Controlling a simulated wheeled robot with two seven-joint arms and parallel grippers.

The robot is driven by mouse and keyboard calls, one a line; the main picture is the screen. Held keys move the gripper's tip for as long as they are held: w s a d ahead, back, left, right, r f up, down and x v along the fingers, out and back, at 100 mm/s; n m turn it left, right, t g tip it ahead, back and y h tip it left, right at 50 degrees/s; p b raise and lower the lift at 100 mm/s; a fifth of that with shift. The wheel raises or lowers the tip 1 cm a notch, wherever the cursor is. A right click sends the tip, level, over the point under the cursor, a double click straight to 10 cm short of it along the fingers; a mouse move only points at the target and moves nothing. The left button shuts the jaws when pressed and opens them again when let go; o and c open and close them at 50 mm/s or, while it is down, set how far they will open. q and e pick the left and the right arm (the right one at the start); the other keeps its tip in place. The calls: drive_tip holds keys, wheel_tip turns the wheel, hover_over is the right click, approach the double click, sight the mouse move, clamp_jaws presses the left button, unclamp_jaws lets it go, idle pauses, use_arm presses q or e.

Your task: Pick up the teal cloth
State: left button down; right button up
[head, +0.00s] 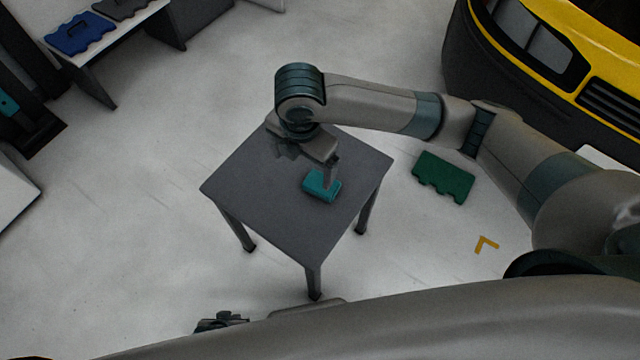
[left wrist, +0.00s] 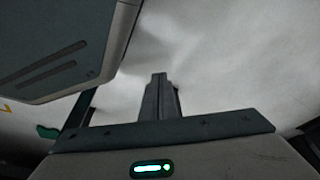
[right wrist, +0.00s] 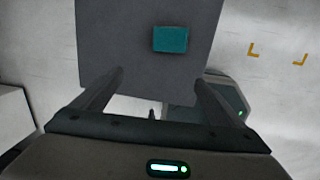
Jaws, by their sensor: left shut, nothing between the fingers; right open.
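The teal cloth (head: 318,188) is a small folded block lying on the dark grey square table (head: 270,215). It also shows in the right wrist view (right wrist: 170,39), beyond and to the right of the middle between the fingertips. My right gripper (right wrist: 159,78) is open and empty. In the head view, my right gripper (head: 326,176) hangs over the table, with one finger overlapping the cloth's far edge; I cannot tell whether it touches. My left gripper (left wrist: 159,76) is shut and empty. It also shows low in the head view (head: 222,318), in front of the table and away from the cloth.
A green panel (head: 443,177) lies on the floor right of the table. A yellow and black vehicle (head: 560,60) stands at the upper right. A bench with a blue panel (head: 80,33) is at the upper left. The tabletop around the cloth is clear.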

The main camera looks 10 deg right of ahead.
drive_tip(key=shift+w+d+r+n+h, duration=0.25)
drive_tip(key=shift+d+r+n+h, duration=0.1)
drive_tip(key=shift+d, duration=0.25)
drive_tip(key=shift+w+d+r+n+h, duration=0.25)
drive_tip(key=shift+d+r, duration=0.1)
drive_tip(key=shift+d, duration=0.25)
drive_tip(key=shift+f, duration=0.1)
hover_over(321, 183)
drive_tip(key=s+a, duration=0.1)
drive_tip(key=s, duration=0.1)
drive_tip(key=f, duration=1.1)
drive_tip(key=shift+w+a+f, duration=0.15)
drive_tip(key=shift+w+f, duration=0.05)
drive_tip(key=shift+f, duration=0.2)
drive_tip(key=shift+f, duration=0.15)
drive_tip(key=shift+w+d+f, duration=0.2)
drive_tip(key=shift+w+f, duration=0.05)
drive_tip(key=shift+f, duration=0.55)
drive_tip(key=shift+w+d+f, duration=0.25)
drive_tip(key=shift+f, duration=0.55)
drive_tip(key=shift+w+d+f, duration=0.2)
drive_tip(key=shift+w+f, duration=0.05)
drive_tip(key=shift+f, duration=0.55)
